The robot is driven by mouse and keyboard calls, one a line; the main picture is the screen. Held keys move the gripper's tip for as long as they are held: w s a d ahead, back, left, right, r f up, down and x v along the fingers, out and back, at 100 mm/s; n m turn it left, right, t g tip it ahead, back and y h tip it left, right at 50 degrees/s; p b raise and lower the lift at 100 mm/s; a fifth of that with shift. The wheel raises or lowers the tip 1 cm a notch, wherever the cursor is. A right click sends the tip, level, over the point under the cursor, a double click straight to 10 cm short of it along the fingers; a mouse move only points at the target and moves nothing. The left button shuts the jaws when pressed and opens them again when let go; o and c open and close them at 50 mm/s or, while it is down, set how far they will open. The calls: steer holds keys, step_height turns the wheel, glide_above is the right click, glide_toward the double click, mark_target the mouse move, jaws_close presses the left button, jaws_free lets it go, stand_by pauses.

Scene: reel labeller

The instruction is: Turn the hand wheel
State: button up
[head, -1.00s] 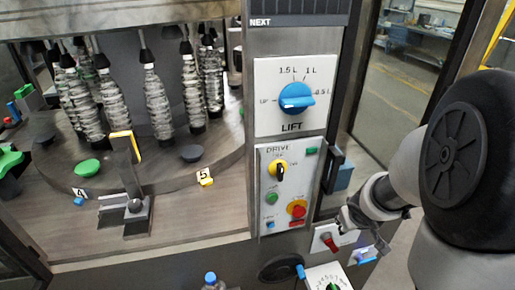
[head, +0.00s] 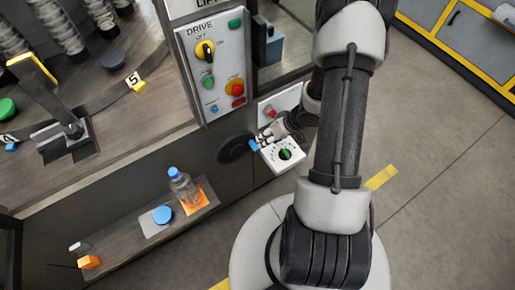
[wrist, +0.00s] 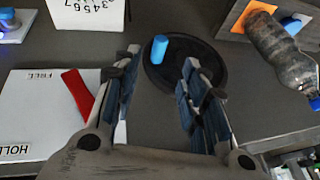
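The hand wheel is a dark round disc (head: 234,149) on the machine's front, with a blue handle (head: 254,145) at its right edge. In the wrist view the wheel (wrist: 207,66) lies beyond my fingers, and its upright blue handle (wrist: 160,48) shows between and just past the fingertips. My gripper (wrist: 160,62) is open, with a finger on each side of the handle's line and no clear contact. In the head view my gripper (head: 264,137) is just right of the handle, and small there.
A FREE/HOLD plate (wrist: 38,110) with a red lever (wrist: 77,92) is close left of my fingers. A white dial box (head: 284,153) sits right of the wheel. A bottle (head: 183,186) stands on the low shelf (head: 130,235). The drive panel (head: 213,75) is above.

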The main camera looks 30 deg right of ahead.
mark_target(256, 147)
steer(key=b+x, duration=0.4)
steer(key=x, duration=0.6)
steer(key=shift+f, duration=0.15)
jaws_close()
stand_by(0.4)
